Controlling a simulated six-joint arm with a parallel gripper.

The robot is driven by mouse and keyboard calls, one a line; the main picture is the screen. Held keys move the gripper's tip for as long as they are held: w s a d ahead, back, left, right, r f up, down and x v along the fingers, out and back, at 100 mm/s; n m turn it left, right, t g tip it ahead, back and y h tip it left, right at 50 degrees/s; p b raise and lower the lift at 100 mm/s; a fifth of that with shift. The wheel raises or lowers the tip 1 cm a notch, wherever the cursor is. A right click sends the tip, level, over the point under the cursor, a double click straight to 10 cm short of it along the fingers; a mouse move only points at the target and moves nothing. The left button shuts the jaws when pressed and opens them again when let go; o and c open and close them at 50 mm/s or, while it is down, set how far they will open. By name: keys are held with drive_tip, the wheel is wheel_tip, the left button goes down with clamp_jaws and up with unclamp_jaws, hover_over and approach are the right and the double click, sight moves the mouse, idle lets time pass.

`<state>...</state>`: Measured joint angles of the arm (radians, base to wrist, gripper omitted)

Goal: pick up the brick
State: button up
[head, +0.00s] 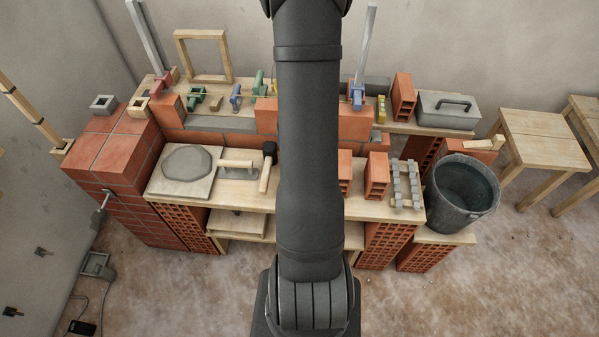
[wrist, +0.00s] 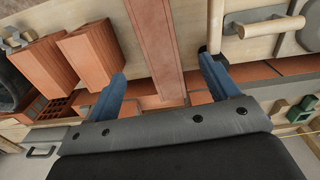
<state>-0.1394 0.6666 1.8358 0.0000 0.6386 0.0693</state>
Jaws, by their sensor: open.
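A long reddish-brown brick (wrist: 157,45) lies on the pale wooden board in the wrist view, running from the top edge down toward my gripper. My gripper (wrist: 163,70) is open, with one blue finger on each side of the brick's line. The fingers look apart from the brick, and I cannot tell how far above it they are. In the head view my own arm hides this brick and the gripper.
Two orange hollow bricks (wrist: 97,50) stand close to the left finger; they also show in the head view (head: 376,175). A wooden-handled tool (wrist: 268,27) lies by the right finger. A dark bucket (head: 463,195) stands at the bench's right end. A low brick wall (head: 205,141) runs behind.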

wheel_tip(320, 180, down, 10)
drive_tip(key=shift+r, duration=0.25)
drive_tip(key=shift+w+d+f, duration=0.1)
drive_tip(key=shift+w+f, duration=0.05)
drive_tip(key=shift+f, duration=0.85)
drive_tip(key=shift+w+f, duration=0.2)
drive_tip(key=shift+f, duration=0.75)
drive_tip(key=shift+w+d+f, duration=0.1)
drive_tip(key=shift+w+f, duration=0.05)
drive_tip(key=shift+f, duration=0.85)
drive_tip(key=shift+r, duration=0.1)
clamp_jaws()
drive_tip(key=shift+r, duration=5)
